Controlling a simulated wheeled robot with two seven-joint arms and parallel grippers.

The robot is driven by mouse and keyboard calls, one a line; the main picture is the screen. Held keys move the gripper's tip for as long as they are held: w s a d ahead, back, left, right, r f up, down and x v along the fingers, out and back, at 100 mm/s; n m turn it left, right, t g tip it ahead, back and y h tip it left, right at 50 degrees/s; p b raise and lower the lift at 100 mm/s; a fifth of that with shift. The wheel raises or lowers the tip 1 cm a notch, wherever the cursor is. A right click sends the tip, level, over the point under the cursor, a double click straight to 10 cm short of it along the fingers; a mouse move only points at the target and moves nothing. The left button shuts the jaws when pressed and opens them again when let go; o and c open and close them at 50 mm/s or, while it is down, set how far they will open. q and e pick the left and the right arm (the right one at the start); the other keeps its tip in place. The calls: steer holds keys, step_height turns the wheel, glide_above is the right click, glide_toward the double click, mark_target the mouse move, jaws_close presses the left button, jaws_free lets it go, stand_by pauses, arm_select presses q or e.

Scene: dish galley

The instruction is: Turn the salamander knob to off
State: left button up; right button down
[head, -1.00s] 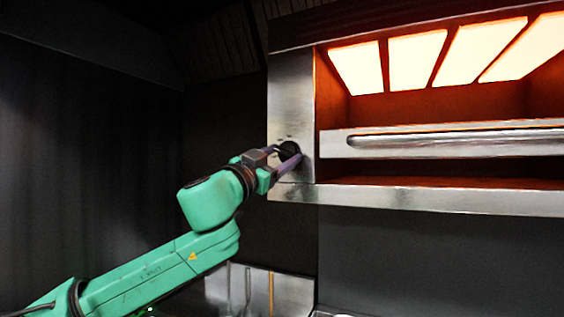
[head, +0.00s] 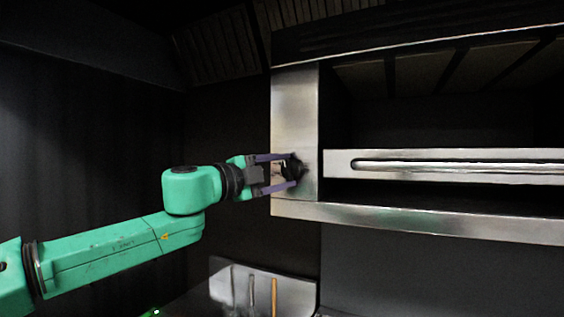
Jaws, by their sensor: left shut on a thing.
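The salamander (head: 297,110) is a steel grill unit on the right of the head view. Its heating panels (head: 430,75) under the top are dark. The black salamander knob (head: 293,168) sits low on its left front panel. My left gripper (head: 291,170) comes in from the left with its two purple fingers above and below the knob, shut on it. The fingers partly cover the knob, and I cannot read any marks around it. My right gripper is not in view.
A steel bar with a long slot (head: 450,165) crosses the salamander's front, above a steel lower ledge (head: 420,219). A steel panel with upright utensils (head: 262,292) stands below. The dark space left of the salamander is free apart from my arm.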

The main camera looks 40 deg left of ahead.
arm_select(q)
steer(key=shift+r+m+g+p, duration=0.25)
steer(key=shift+m+g+p, duration=0.15)
steer(key=shift+m+p, duration=0.6)
steer(key=shift+m, duration=0.4)
steer(key=o, duration=1.4)
steer(key=shift+f, duration=0.1)
steer(key=shift+w, duration=0.1)
steer(key=shift+f, duration=0.1)
